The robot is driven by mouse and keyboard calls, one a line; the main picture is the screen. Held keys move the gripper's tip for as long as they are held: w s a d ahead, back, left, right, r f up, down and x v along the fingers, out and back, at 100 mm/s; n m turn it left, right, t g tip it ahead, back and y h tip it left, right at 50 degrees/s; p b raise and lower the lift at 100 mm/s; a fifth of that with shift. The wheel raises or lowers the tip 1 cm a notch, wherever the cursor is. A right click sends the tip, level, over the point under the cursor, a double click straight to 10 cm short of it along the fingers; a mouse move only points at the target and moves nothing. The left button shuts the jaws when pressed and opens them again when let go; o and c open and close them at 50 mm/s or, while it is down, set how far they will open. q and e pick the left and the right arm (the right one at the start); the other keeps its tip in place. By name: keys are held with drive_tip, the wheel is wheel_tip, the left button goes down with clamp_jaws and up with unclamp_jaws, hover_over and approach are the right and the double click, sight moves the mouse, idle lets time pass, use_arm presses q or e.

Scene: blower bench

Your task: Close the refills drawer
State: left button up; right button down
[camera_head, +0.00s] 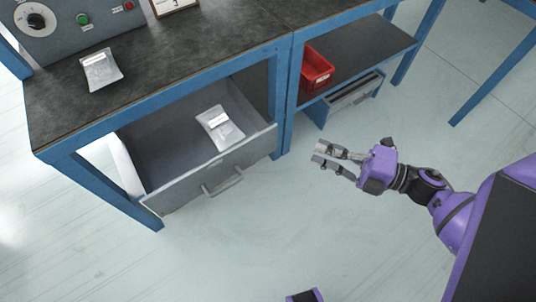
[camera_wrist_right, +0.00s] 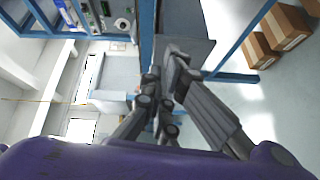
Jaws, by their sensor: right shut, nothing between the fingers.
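The drawer below the left bench stands pulled out, with its grey front panel (camera_head: 178,191) facing the open floor. Its bar handle (camera_head: 222,182) is on the front. A pale packet (camera_head: 220,128) with a white label lies inside it. I cannot read which drawer is the refills one. My right gripper (camera_head: 318,155) is in the air to the right of this drawer front, apart from it. It is shut and empty. Its fingers (camera_wrist_right: 165,90) also show in the right wrist view. My left gripper is not in view.
Another packet (camera_head: 101,69) lies on the dark bench top (camera_head: 180,60), near a control panel with a dial and buttons. A red bin (camera_head: 316,68) sits on the shelf to the right, above a smaller grey drawer (camera_head: 354,92). Blue bench legs flank the drawer. The floor in front is clear.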

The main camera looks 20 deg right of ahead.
drive_tip(key=s+a+r+n+g+y, duration=0.1)
drive_tip(key=s+a+n+g+y, duration=0.2)
drive_tip(key=s+n, duration=0.15)
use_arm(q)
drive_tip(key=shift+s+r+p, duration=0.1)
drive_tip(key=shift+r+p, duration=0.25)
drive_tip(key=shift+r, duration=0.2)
use_arm(e)
drive_tip(key=w+d+x, duration=0.1)
drive_tip(key=w+x, duration=0.1)
drive_tip(key=x, duration=1)
drive_tip(key=shift+w, duration=0.45)
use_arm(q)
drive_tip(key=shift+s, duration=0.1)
use_arm(e)
drive_tip(key=shift+f, duration=0.1)
